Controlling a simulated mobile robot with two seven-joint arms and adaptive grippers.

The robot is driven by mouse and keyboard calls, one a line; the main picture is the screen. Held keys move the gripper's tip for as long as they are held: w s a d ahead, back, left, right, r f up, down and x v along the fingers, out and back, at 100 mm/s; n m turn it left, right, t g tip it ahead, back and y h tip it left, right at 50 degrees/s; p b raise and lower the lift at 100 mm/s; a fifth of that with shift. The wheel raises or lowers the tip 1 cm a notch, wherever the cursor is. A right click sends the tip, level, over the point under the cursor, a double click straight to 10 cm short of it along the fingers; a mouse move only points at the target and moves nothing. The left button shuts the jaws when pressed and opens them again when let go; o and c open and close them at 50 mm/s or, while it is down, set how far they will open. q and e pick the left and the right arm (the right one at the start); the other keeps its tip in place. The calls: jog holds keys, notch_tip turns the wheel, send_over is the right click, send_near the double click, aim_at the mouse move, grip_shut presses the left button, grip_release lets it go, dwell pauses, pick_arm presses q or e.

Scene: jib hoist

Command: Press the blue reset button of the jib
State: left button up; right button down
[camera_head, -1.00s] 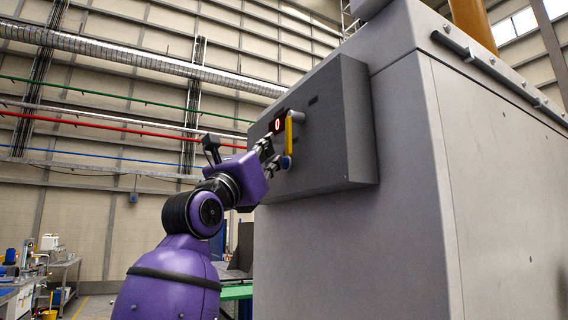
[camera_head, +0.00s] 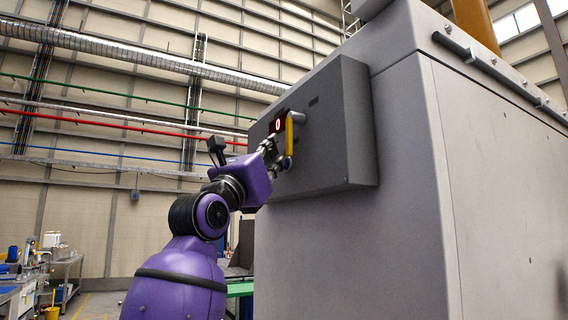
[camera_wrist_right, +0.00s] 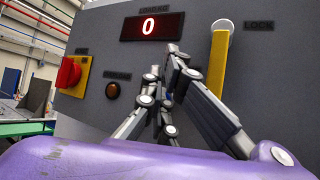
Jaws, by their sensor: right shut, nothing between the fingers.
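The jib's dark grey control box (camera_head: 338,135) is on the side of the large grey cabinet. My right gripper (camera_head: 270,146) is in front of its panel, just left of the yellow lever (camera_head: 289,138). In the wrist view my right gripper (camera_wrist_right: 166,66) is shut and empty, its tips below the red display (camera_wrist_right: 152,26) reading 0. No blue button shows clearly in the wrist view; the fingers cover part of the panel. In the head view a small bluish spot (camera_head: 287,163) shows at the lever's lower end; I cannot tell what it is. My left gripper is not in view.
In the wrist view a red knob on a yellow plate (camera_wrist_right: 72,75) and a brown round button or lamp (camera_wrist_right: 112,90) are left of my fingers. The yellow lever (camera_wrist_right: 218,62), by the LOCK label, is close on the right. The cabinet (camera_head: 350,250) blocks the right.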

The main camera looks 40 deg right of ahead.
dwell(0.3)
jog(key=shift+w+a+f, duration=0.1)
jog(key=shift+w+a, duration=0.15)
jog(key=shift+a, duration=0.55)
jog(key=shift+w+a, duration=0.2)
jog(key=shift+a, duration=0.6)
jog(key=shift+w+a, duration=0.2)
jog(key=shift+a, duration=0.65)
jog(key=shift+w+a, duration=0.2)
jog(key=shift+a, duration=0.6)
